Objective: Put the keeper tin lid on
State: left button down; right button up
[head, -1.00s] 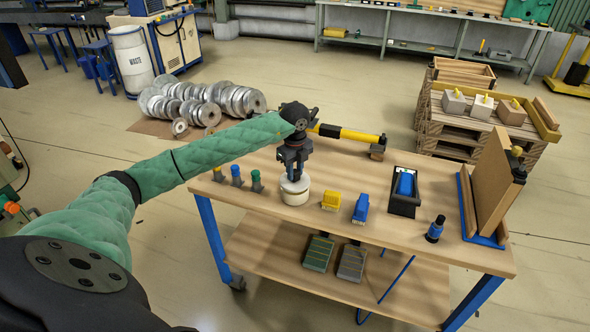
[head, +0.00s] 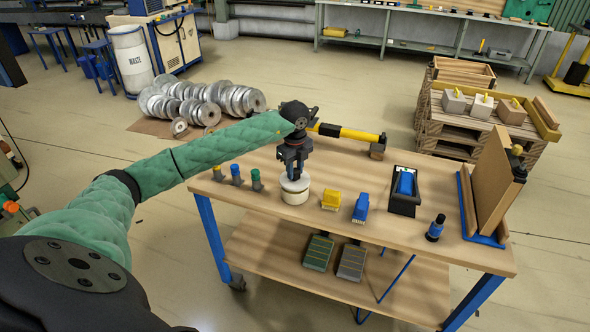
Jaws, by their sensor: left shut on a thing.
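The keeper tin (head: 295,196) is a cream round tin standing on the wooden workbench (head: 330,232). Its pale grey lid (head: 294,184) is at the top of the tin, under my left gripper (head: 294,174). My left gripper points straight down and is shut on the lid's top; its fingertips are small and dark here. The lid looks level and meets the tin's rim, but I cannot tell whether it is fully seated. My right gripper is not in view.
Left of the tin stand three small coloured-top pieces (head: 236,175). Right of it are a yellow block (head: 331,201), a blue block (head: 361,208), a black tray (head: 405,192) and a dark blue-banded bottle (head: 435,228). A yellow-and-black tool (head: 345,132) lies behind.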

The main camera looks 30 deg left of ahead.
pick_arm(q)
jog(key=shift+f+b, duration=0.55)
jog(key=shift+f, duration=0.4)
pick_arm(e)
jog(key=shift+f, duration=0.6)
pick_arm(q)
jog(key=c, duration=1.1)
grip_release()
jog(key=shift+o, duration=0.2)
jog(key=shift+r, duration=0.2)
notch_tip(320, 180, up, 8)
jog(key=shift+f+b, duration=0.25)
jog(key=shift+b, duration=1)
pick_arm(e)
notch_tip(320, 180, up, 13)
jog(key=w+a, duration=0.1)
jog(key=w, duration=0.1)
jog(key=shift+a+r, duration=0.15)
